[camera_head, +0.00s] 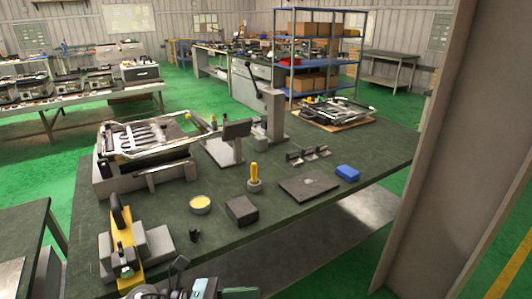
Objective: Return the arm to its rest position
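A heating element with looped metal tubes (150,133) lies in a pale fixture (165,182) at the left of the dark green worktable (330,200). A second similar assembly (335,110) lies on a brown board at the table's far right.
A yellow-and-grey device (122,245) is front left. A tall grey panel (430,150) rises at right.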

